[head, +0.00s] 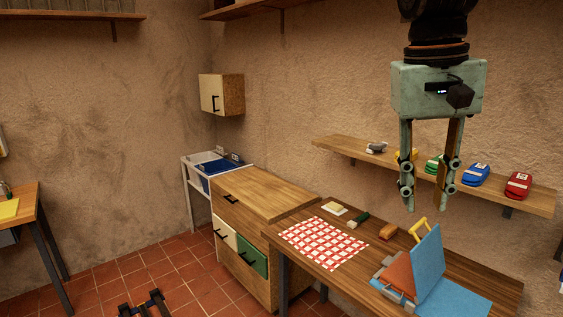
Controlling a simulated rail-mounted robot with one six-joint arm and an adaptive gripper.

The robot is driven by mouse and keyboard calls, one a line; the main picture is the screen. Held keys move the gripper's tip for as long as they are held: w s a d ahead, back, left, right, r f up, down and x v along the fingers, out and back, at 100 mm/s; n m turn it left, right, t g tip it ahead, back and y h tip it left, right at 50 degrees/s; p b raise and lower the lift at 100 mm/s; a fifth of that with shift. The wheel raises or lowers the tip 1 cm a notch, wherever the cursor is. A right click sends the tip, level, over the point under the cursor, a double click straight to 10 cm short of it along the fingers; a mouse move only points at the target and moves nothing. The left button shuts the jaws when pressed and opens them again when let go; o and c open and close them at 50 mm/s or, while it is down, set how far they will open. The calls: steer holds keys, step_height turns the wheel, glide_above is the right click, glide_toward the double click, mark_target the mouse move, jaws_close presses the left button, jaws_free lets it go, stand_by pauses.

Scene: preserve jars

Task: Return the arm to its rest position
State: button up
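My gripper (425,207) hangs from the top right of the head view, pointing down. Its pale green housing is above two long fingers, which are apart with nothing between them. It is in the air in front of the wall shelf and appears above the wooden table (462,266). My arm comes down from the upper edge, and most of it is out of view.
The table bears a red-checked cloth (323,243), an orange-brown block (387,231) and an open blue-lidded item (430,265) with a yellow handle. Behind my gripper, a shelf (335,146) holds coloured objects including a red one (518,186). A wooden cabinet (255,190) stands left of the table.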

steer(key=s+a+f+n+t+y+b, duration=0.1)
steer(key=s+a+f+b, duration=0.1)
steer(key=s+f, duration=0.4)
steer(key=s+a+f+n+t+b, duration=0.1)
steer(key=s+f, duration=0.5)
steer(key=s, duration=1)
steer(key=shift+s+a+f+t+y+b, duration=0.2)
steer(key=shift+s+a+t+y+b, duration=0.25)
steer(key=shift+a, duration=0.75)
steer(key=shift+w, duration=0.2)
